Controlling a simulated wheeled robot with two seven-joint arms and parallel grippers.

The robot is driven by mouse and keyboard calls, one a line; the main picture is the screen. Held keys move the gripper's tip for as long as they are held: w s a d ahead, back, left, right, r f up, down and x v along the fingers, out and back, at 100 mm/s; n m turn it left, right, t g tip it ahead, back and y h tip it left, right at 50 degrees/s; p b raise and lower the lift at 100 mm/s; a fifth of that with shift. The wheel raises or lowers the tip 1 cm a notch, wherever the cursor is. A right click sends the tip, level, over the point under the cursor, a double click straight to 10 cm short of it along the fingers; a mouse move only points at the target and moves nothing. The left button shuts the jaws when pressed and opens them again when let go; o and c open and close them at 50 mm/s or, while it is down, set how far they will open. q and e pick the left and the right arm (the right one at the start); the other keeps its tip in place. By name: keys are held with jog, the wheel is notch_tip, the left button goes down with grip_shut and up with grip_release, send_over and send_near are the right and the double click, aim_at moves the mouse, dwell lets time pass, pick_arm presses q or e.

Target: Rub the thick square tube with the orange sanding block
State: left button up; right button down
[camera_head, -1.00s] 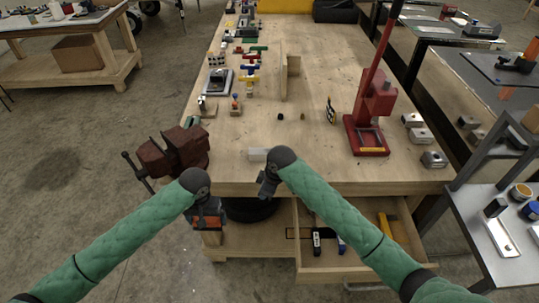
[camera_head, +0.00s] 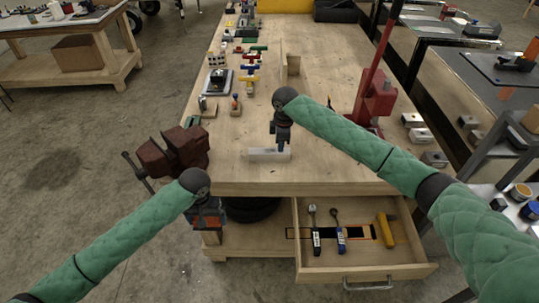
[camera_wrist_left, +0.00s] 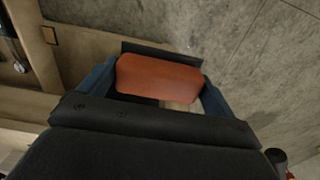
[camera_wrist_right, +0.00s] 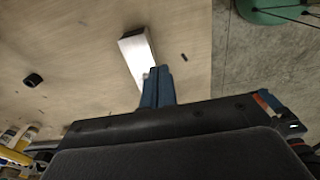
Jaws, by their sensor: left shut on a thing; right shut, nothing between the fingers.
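The thick square tube (camera_head: 262,155), a pale metal bar, lies on the workbench near its front edge. It also shows in the right wrist view (camera_wrist_right: 137,54). My right gripper (camera_head: 284,148) is shut and empty, pointing down at the tube's right part; its fingertips (camera_wrist_right: 157,74) overlap the tube's near end, and I cannot tell whether they touch it. My left gripper (camera_head: 208,222) is in front of the bench, below the top's front left corner. It is shut on the orange sanding block (camera_wrist_left: 160,77), held between its two blue fingers.
A red-brown vise (camera_head: 172,155) stands at the bench's left corner. A red press (camera_head: 374,100) stands at the right, partly behind my right arm. An open drawer (camera_head: 335,270) with several tools juts out below.

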aim_at(287, 151)
jog(key=shift+h, duration=0.3)
jog(key=w+d+r, duration=0.2)
jog(key=shift+w+d+r, duration=0.1)
jog(key=shift+w+r, duration=0.15)
jog(key=shift+w, duration=0.15)
pick_arm(q)
jog(key=shift+f, duration=0.1)
pick_arm(e)
jog(key=shift+w+d, duration=0.15)
pick_arm(q)
notch_tip(287, 151, down, 4)
jog(key=b, duration=0.3)
jog(key=shift+b, duration=0.4)
pick_arm(e)
notch_tip(287, 151, down, 5)
jog(key=shift+r, duration=0.2)
jog(key=shift+f, duration=0.6)
dwell(0.7)
pick_arm(q)
jog(key=shift+r+p, duration=2.5)
jog(key=shift+r, duration=0.2)
pick_arm(e)
jog(key=shift+r, duration=3.05)
pick_arm(q)
jog(key=shift+f, duration=0.2)
